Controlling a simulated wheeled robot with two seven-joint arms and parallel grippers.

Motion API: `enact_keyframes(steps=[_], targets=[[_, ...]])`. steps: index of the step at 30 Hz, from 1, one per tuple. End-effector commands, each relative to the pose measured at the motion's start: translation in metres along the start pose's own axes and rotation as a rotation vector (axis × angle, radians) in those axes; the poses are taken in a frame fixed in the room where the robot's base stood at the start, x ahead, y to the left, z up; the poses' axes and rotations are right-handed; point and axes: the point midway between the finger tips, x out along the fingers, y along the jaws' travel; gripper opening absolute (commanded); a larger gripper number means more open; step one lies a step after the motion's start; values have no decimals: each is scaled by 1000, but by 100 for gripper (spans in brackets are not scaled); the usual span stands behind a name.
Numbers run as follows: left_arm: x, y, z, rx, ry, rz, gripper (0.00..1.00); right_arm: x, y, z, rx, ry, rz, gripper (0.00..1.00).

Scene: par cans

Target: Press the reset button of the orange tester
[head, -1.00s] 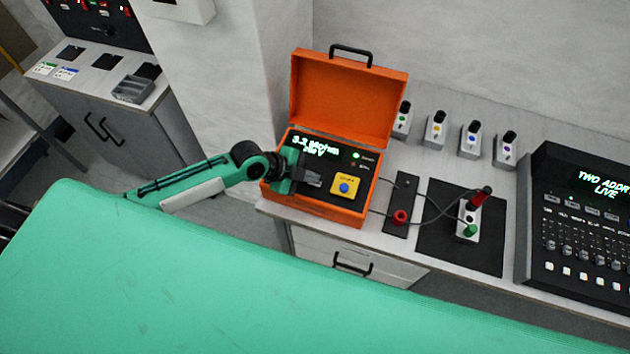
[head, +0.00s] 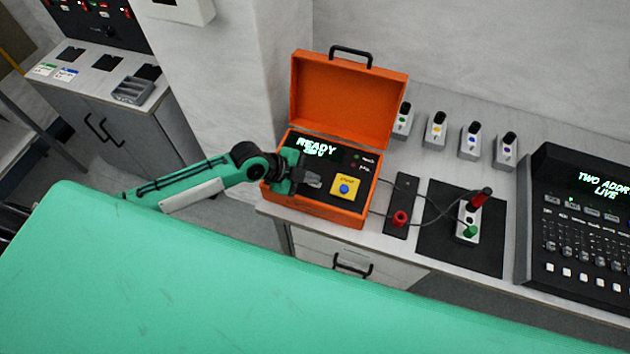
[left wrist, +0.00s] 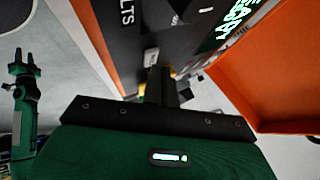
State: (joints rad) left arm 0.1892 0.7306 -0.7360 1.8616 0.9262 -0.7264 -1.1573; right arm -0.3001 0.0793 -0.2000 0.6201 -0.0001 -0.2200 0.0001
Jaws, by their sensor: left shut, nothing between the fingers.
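The orange tester (head: 350,100) stands open on the counter, its lid up. Its display (head: 317,147) reads READY with a second line that looks like 50V. A blue round button (head: 344,188) sits on a yellow plate on the panel's right. My left gripper (head: 313,180) is shut and empty over the panel, left of the yellow plate. A grey button-like part lies by its fingertips. In the left wrist view the shut fingers (left wrist: 161,85) point at the panel and partly hide the yellow plate.
Right of the tester are a dark strip with a red plug (head: 400,218) and a black mat (head: 490,255) bearing a small device with red and green clips; wires join them. Several grey devices stand behind. A black console (head: 585,220) is at the right.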

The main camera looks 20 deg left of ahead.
Motion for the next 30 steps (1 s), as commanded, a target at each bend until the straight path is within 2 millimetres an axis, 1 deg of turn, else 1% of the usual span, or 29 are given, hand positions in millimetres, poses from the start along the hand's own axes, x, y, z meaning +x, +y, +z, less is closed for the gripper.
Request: enact_keyframes(steps=[1, 3, 13, 16, 30], targets=[[-4, -3, -3, 1, 0, -1, 0, -4, 0, 0, 0, 0, 0, 36], [-6, -4, -4, 1, 0, -1, 0, -6, -1, -1, 0, 0, -1, 36], [-6, -4, -4, 1, 0, -1, 0, -6, -1, -1, 0, 0, -1, 36], [-9, -7, -6, 1, 0, -1, 0, -9, 0, -1, 0, 0, -1, 36], [-40, -29, -28, 2, 0, -1, 0, -42, 0, -4, 0, 0, 0, 36]])
